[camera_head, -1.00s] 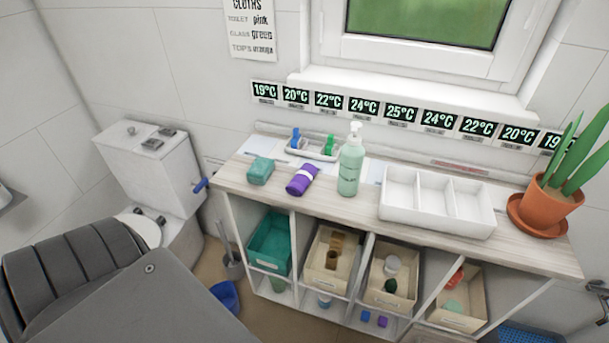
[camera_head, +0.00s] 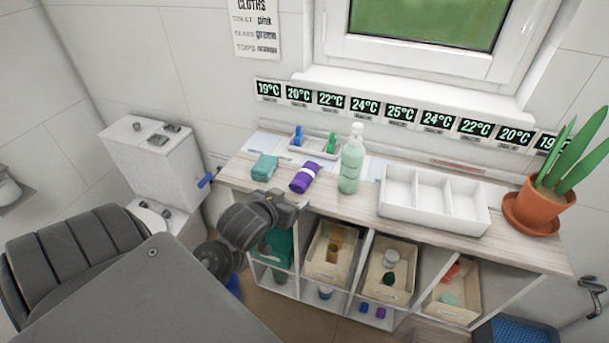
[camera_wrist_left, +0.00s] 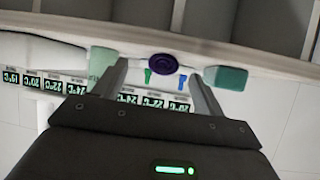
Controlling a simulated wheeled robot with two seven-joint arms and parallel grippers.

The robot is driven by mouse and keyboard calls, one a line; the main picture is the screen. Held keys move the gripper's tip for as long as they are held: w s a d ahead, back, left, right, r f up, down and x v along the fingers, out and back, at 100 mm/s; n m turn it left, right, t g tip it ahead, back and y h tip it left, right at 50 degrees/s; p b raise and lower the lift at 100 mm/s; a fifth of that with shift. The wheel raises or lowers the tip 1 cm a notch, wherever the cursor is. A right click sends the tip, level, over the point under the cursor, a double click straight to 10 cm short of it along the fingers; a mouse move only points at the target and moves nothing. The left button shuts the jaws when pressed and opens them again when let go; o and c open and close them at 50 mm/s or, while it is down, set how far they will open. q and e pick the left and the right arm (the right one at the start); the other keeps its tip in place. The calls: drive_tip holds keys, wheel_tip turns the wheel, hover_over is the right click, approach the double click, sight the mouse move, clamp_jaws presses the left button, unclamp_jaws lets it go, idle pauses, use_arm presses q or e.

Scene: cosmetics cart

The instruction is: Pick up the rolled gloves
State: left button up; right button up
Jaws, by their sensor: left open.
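The rolled gloves are a purple roll with a white band (camera_head: 306,177), lying on the wooden top of the shelf unit (camera_head: 420,233), between the teal folded cloth and the pump bottle. In the left wrist view the purple roll (camera_wrist_left: 161,64) shows end-on, between the finger directions and beyond the tips. My left gripper (camera_head: 291,199) is in front of the shelf's front edge, just below the roll in the head view, open and empty. The wrist view, which looks upside down, shows its two fingers (camera_wrist_left: 156,74) spread apart. My right gripper is not in view.
A teal folded cloth (camera_head: 264,167) lies left of the roll, and a green pump bottle (camera_head: 351,165) stands close on its right. Behind is a small tray (camera_head: 313,150) with blue and green items. A white divided tray (camera_head: 433,217) and a potted plant (camera_head: 540,204) stand farther right.

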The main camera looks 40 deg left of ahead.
sight(304, 173)
use_arm(q)
drive_tip(key=shift+t, duration=0.6)
drive_tip(key=w+a, duration=0.1)
drive_tip(key=w, duration=0.1)
drive_tip(key=w+r, duration=0.1)
drive_tip(key=w, duration=0.1)
drive_tip(key=w+a, duration=0.1)
drive_tip(key=w, duration=0.1)
drive_tip(key=shift+w+a+r, duration=0.15)
drive_tip(key=shift+w+a, duration=0.1)
drive_tip(key=shift+a, duration=0.05)
drive_tip(key=shift+p+x, duration=0.35)
drive_tip(key=shift+x, duration=2.2)
drive_tip(key=shift+s+d, duration=0.1)
drive_tip(key=shift+c, duration=0.4)
drive_tip(key=c, duration=1)
